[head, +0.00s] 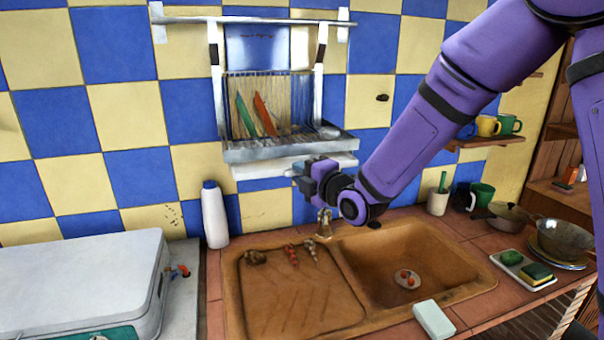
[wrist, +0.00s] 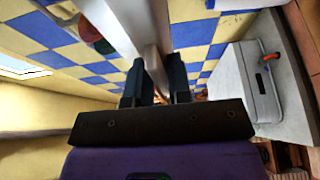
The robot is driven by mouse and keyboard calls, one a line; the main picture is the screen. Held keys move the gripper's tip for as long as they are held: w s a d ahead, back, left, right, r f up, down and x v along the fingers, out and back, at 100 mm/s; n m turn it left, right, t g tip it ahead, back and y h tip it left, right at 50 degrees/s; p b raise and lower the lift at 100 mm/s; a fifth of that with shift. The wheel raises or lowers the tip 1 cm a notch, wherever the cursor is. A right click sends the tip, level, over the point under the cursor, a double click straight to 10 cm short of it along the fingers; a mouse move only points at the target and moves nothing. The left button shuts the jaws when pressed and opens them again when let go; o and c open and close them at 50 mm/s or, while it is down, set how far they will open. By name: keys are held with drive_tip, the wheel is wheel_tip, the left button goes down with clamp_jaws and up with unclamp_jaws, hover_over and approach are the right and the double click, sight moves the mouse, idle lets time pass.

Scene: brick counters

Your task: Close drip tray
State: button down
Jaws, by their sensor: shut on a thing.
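The drip tray (head: 262,169) is a pale slab under the grey ledge of the wall dish rack (head: 285,150) in the head view. Its front edge shows below the ledge, and its right part is hidden behind my gripper. My gripper (head: 304,174) is at the tray's front edge, right of its middle. In the wrist view my gripper (wrist: 156,84) has its two dark fingers on either side of a pale grey edge (wrist: 136,28), which looks like the tray. The fingers are shut on it. How far the tray sticks out is hard to tell.
Below is a brown sink (head: 420,262) with a faucet close under my gripper. A white bottle (head: 215,215) stands left of it. A closed white stove (head: 85,275) fills the left counter. A mug shelf (head: 490,141) is on the right wall.

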drive_tip(key=w, duration=0.2)
drive_tip(key=w+a, duration=0.1)
drive_tip(key=w, duration=0.1)
drive_tip(key=shift+w+a, duration=0.1)
drive_tip(key=shift+r, duration=0.1)
drive_tip(key=c, duration=1.2)
unclamp_jaws()
drive_tip(key=shift+w, duration=0.1)
drive_tip(key=shift+c, duration=0.2)
drive_tip(key=shift+r, duration=0.1)
